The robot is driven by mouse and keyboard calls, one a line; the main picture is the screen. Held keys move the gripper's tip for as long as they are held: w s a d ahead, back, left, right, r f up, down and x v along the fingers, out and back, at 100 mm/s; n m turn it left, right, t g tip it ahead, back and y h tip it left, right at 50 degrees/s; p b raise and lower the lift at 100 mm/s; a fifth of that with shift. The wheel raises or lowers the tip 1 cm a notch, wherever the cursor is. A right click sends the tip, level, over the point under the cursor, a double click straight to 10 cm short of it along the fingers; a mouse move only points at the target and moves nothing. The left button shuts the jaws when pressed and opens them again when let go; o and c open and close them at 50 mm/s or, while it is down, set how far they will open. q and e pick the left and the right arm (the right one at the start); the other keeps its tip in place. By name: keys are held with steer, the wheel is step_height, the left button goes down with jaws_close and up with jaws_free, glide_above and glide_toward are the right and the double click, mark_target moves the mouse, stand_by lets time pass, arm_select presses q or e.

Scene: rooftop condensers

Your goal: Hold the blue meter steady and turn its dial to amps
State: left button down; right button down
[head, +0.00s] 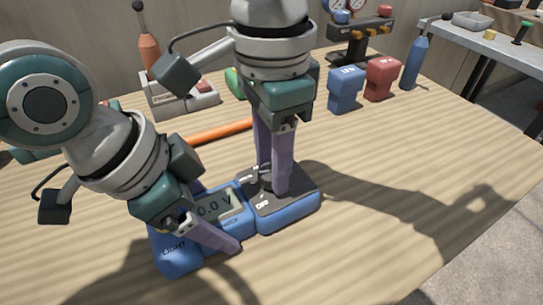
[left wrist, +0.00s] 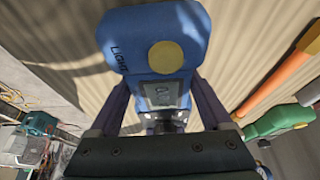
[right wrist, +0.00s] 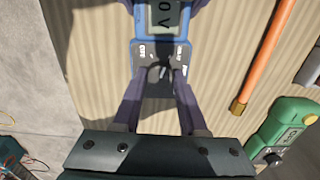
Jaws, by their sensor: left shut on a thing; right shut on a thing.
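The blue meter (head: 290,217) lies flat on the wooden table, with its lit display (head: 214,208) facing up and a "LIGHT" label at its left end. My left gripper (head: 212,212) is shut across the meter's body beside the display. In the left wrist view its fingers straddle the meter (left wrist: 130,40), with a yellow round button (left wrist: 166,57) beyond them. My right gripper (head: 273,184) points down and is shut on the dark dial (right wrist: 163,76), which its fingertips largely hide. "OFF" shows on the dial face; the dial's pointed setting cannot be read. The display seems to end in "0 V".
An orange rod (head: 222,131) lies behind the meter. A green meter (right wrist: 285,125) lies nearby. The table's front right is clear.

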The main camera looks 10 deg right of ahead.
stand_by(0.3)
steer(key=m, duration=0.6)
steer(key=shift+m, duration=0.4)
steer(key=m, duration=0.3)
steer(key=shift+m, duration=2.1)
steer(key=shift+s, duration=0.1)
steer(key=shift+c, duration=2.2)
jaws_free()
